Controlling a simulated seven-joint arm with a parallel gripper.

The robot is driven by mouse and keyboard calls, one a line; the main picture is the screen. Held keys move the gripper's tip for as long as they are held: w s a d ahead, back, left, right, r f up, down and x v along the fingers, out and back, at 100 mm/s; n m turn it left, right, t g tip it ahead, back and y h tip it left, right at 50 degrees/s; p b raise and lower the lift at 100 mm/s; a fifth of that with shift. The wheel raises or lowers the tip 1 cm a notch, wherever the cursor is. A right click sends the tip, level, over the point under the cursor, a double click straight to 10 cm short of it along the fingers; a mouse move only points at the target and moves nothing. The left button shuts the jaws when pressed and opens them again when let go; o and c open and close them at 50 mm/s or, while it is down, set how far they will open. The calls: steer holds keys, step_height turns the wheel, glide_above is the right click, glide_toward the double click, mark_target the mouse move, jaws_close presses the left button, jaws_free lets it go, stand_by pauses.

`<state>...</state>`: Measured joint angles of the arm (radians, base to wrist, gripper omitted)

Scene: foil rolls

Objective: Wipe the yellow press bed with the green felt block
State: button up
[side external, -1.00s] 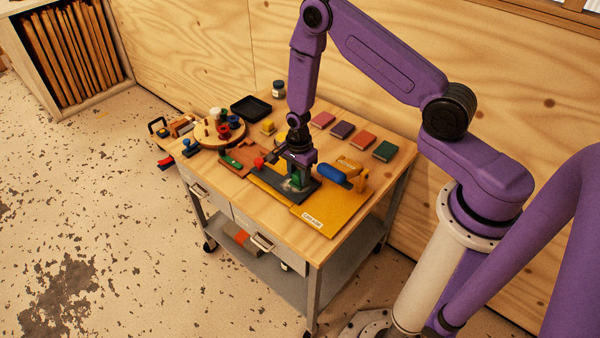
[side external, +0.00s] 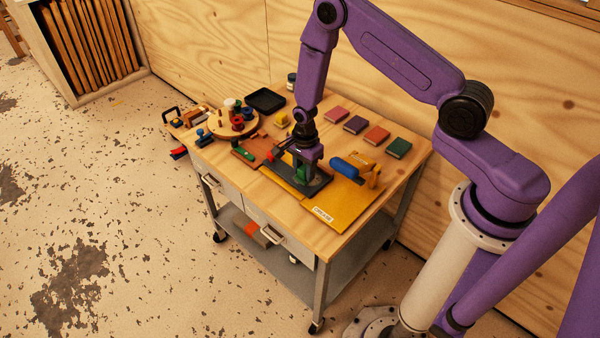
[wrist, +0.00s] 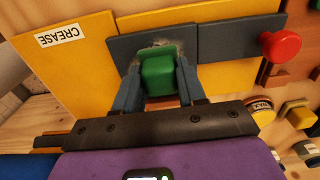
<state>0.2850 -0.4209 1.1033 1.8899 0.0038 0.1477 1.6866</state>
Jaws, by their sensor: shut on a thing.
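The yellow press bed (side external: 345,205) lies flat on the cart top, with a label reading CREASE; it also shows in the wrist view (wrist: 85,80). A dark grey plate (side external: 318,184) lies across the yellow; its grey surface fills the middle of the wrist view (wrist: 222,38). My gripper (side external: 304,173) points down over this plate, shut on the green felt block (wrist: 160,74). The block is low at the plate, but I cannot tell whether it touches. A pale grey smudge (wrist: 152,48) shows on the plate beside the block. The block's underside is hidden.
A red knob (wrist: 281,46) stands at one end of the grey plate. A blue roller (side external: 344,168) is to the right of my gripper. A round wooden stand (side external: 233,125) with spools and a black tray (side external: 266,101) are farther back. Several coloured pads line the back edge.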

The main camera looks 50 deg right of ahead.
steer(key=shift+d, duration=1.55)
steer(key=shift+a, duration=2.95)
steer(key=shift+a+r, duration=0.1)
steer(key=shift+a, duration=0.15)
step_height(320, 180, up, 8)
steer(key=shift+s, duration=0.1)
steer(key=shift+s+f, duration=0.2)
steer(key=shift+s, duration=0.2)
